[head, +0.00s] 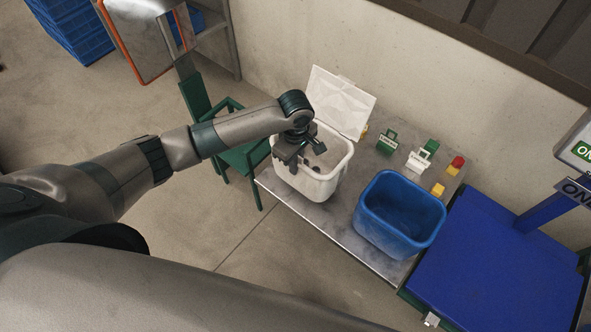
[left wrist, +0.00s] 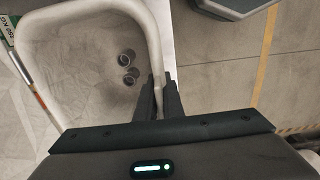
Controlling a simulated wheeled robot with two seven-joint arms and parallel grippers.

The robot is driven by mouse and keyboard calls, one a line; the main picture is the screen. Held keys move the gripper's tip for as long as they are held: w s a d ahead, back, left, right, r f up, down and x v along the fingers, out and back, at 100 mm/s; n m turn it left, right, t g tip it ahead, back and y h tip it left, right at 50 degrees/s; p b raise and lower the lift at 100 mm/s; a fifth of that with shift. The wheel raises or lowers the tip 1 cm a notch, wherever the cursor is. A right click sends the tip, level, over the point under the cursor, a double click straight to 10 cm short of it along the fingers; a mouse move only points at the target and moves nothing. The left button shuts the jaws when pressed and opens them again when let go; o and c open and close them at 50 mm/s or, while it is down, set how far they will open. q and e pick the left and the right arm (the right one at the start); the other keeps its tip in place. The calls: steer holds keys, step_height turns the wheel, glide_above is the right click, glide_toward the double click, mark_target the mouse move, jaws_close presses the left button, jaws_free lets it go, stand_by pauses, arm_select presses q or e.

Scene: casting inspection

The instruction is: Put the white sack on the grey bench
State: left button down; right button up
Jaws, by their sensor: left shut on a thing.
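A white open-topped container (head: 328,181) is at the left end of the grey bench (head: 372,262). My left gripper (head: 298,160) is at its near-left rim. The left wrist view shows the fingers (left wrist: 160,98) shut on the white rim (left wrist: 154,50). Inside is a pale creased surface with two small dark-rimmed round things (left wrist: 128,66). A creased white slab-like thing (head: 341,100) stands tilted just behind the container; I cannot tell whether it is the white sack or a lid. Whether the container rests on the bench is unclear. My right gripper is not in view.
A blue bin (head: 398,216) stands right of the container. Small green (head: 387,142) and white (head: 418,160) labelled blocks and a red-topped yellow thing (head: 456,164) are behind it. A blue platform (head: 490,262) is at right, a green chair (head: 246,158) at left.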

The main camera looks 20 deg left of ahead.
arm_select(q)
step_height(320, 180, down, 4)
steer(key=shift+r+p, duration=0.2)
steer(key=shift+p, duration=0.15)
steer(key=shift+f, duration=0.1)
steer(key=c, duration=1.9)
jaws_free()
